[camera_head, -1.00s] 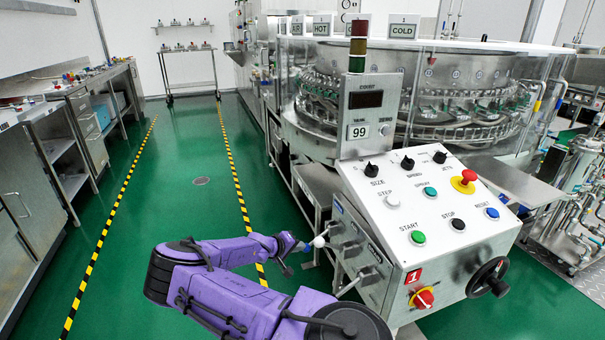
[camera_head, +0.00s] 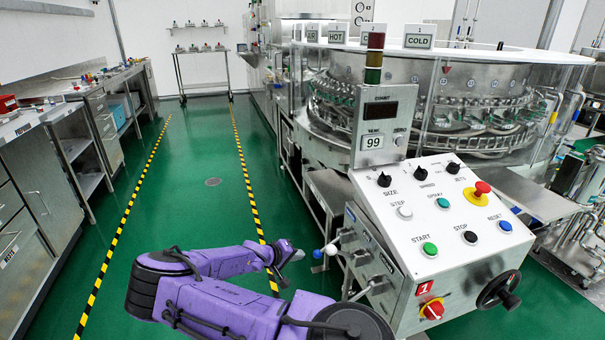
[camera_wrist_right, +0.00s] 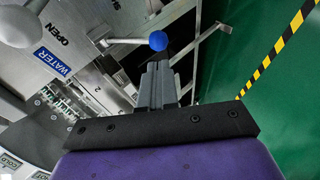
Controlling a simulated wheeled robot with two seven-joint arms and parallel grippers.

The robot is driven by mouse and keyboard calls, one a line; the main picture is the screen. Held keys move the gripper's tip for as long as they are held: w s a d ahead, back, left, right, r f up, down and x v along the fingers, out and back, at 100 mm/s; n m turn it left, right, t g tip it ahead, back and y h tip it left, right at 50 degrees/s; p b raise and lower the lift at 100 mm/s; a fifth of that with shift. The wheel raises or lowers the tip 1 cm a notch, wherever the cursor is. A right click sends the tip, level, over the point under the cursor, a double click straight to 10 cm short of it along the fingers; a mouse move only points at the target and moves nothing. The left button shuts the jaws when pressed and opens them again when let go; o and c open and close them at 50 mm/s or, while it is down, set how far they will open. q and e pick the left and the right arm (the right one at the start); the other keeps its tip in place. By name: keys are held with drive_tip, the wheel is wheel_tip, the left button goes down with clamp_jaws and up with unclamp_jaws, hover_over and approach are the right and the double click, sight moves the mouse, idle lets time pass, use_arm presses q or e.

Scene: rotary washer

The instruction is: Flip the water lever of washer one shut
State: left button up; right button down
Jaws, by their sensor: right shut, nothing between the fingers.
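The console of washer one (camera_head: 430,215), marked with a red 1, stands at the right of the head view. In the right wrist view the blue ball (camera_wrist_right: 158,40) shows just beyond my fingertips, near a blue WATER label (camera_wrist_right: 52,62) and the word OPEN. My right gripper (camera_head: 299,254) is shut and empty, left of the blue ball with a small gap in the head view. Whether the lever is open or shut I cannot tell.
The white knob (camera_wrist_right: 20,25) is at the upper left of the wrist view. A red crank switch (camera_head: 432,310) and black handwheel (camera_head: 500,291) are on the console front. Green floor (camera_head: 195,215) is free to the left, between striped lines; workbenches (camera_head: 60,150) stand farther left.

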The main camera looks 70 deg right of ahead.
use_arm(q)
drive_tip(key=shift+a+r+p, duration=0.15)
drive_tip(key=shift+r+p, duration=0.3)
drive_tip(key=shift+r, duration=0.4)
use_arm(e)
drive_tip(key=v, duration=0.3)
drive_tip(key=shift+w+a, duration=0.15)
drive_tip(key=shift+a, duration=0.05)
drive_tip(key=s+a+f+n+t+y+p, duration=0.25)
drive_tip(key=a+f+t, duration=0.5)
drive_tip(key=a, duration=0.65)
use_arm(q)
wheel_tip(320, 180, up, 7)
drive_tip(key=p, duration=0.4)
drive_tip(key=shift+f, duration=0.15)
use_arm(e)
drive_tip(key=s+a+r+y, duration=0.1)
drive_tip(key=a+r+y, duration=0.1)
drive_tip(key=a, duration=0.8)
drive_tip(key=s+a+r+t+y, duration=0.1)
drive_tip(key=s+a+y, duration=0.1)
drive_tip(key=a, duration=0.9)
drive_tip(key=shift+s+a+r, duration=0.15)
drive_tip(key=shift+s+r, duration=0.1)
drive_tip(key=shift+r, duration=0.1)
